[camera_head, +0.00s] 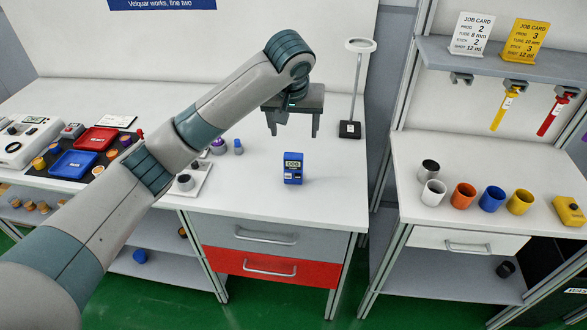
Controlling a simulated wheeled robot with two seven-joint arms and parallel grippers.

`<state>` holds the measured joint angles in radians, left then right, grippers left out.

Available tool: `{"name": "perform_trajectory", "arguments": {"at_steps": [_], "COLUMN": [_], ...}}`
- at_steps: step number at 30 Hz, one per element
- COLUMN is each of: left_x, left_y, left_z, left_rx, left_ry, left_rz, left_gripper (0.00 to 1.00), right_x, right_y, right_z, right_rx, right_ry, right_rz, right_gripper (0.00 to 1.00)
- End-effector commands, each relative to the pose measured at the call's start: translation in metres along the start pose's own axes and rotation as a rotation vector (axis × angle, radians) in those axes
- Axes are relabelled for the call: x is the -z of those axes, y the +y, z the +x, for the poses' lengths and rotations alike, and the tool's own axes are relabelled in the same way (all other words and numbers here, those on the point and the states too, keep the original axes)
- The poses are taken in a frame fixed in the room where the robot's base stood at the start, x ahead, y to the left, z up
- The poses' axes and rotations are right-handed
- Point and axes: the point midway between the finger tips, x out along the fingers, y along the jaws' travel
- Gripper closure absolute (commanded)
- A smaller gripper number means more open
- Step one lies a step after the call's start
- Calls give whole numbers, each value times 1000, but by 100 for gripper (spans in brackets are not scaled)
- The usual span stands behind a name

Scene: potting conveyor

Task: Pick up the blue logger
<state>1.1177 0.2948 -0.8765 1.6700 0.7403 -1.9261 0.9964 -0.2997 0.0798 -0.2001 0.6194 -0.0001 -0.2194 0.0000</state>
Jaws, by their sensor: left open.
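The blue logger (293,168) stands upright on the white bench top (250,195), near its front edge. It is a small blue box with a pale display on its front face. My left gripper (293,132) hangs above and slightly behind the logger in the picture, with its two fingers pointing down and spread apart. Nothing is between the fingers, and they do not touch the logger. My left arm crosses the view from the lower left and hides part of the bench. My right gripper is not in view.
A lamp-like stand (350,128) rises right of the logger. A red tray (97,139) and a blue tray (73,164) lie at left. Several cups, including an orange cup (463,195), stand on the right bench. The bench around the logger is clear.

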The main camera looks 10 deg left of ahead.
Motion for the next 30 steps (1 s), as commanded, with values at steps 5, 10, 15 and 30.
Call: {"name": "perform_trajectory", "arguments": {"at_steps": [5, 10, 15, 30], "left_x": [0, 0, 0, 0], "left_y": [-1, -2, -1, 0], "left_z": [17, 46, 76, 119], "left_rx": [3, 4, 3, 0], "left_ry": [-3, -4, -4, 1], "left_rz": [-1, -1, -1, 1], "left_gripper": [33, 33, 33, 33], "right_x": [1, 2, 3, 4], "right_y": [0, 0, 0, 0], "right_z": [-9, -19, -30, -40], "right_rx": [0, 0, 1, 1], "right_ry": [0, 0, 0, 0], "right_rz": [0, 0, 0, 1], "right_gripper": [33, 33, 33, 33]}}
